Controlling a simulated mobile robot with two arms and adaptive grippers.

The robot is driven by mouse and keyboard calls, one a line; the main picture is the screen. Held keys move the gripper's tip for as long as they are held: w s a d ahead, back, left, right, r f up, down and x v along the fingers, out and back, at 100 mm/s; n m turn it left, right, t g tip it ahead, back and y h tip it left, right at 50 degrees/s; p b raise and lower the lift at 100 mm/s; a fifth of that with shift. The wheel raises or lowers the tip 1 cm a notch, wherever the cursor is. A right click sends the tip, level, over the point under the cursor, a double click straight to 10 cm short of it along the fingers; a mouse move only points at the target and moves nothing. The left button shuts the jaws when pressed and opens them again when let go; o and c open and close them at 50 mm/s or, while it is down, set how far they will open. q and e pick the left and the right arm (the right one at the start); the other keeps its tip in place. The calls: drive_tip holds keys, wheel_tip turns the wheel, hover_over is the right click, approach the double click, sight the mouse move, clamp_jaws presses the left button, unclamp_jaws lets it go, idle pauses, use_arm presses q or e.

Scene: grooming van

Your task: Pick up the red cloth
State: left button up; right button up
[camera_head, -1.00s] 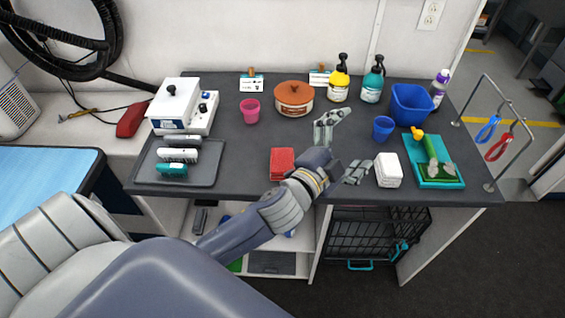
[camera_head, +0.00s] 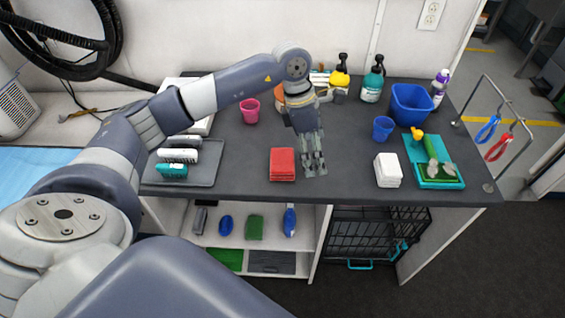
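The red cloth (camera_head: 282,163) lies folded in a small stack near the front edge of the dark grey counter, left of its middle. My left arm reaches over the counter from the left. My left gripper (camera_head: 314,168) points down just to the right of the cloth and appears apart from it. Its fingers overlap in this view, so I cannot tell how far apart they are. Nothing shows between them. My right gripper is not in view.
A grey tray (camera_head: 206,178) with brushes lies left of the cloth. A folded white cloth stack (camera_head: 388,170), a blue cup (camera_head: 383,128) and a teal tray (camera_head: 448,182) stand to the right. My arm partly covers the white warmer and the orange-lidded pot behind.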

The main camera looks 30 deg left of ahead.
use_arm(q)
drive_tip(key=a+r+y, duration=0.2)
drive_tip(key=a+y, duration=0.1)
drive_tip(key=a, duration=0.6)
drive_tip(key=p, duration=0.1)
hover_over(282, 159)
drive_tip(key=shift+n+g, duration=0.3)
wheel_tip(282, 159, down, 5)
drive_tip(key=shift+s+d+r, duration=0.1)
drive_tip(key=shift+s+d, duration=0.05)
wheel_tip(282, 159, down, 6)
drive_tip(key=p, duration=0.2)
drive_tip(key=shift+r+p, duration=0.2)
drive_tip(key=shift+p, duration=0.1)
drive_tip(key=shift+f, duration=0.25)
drive_tip(key=c, duration=0.9)
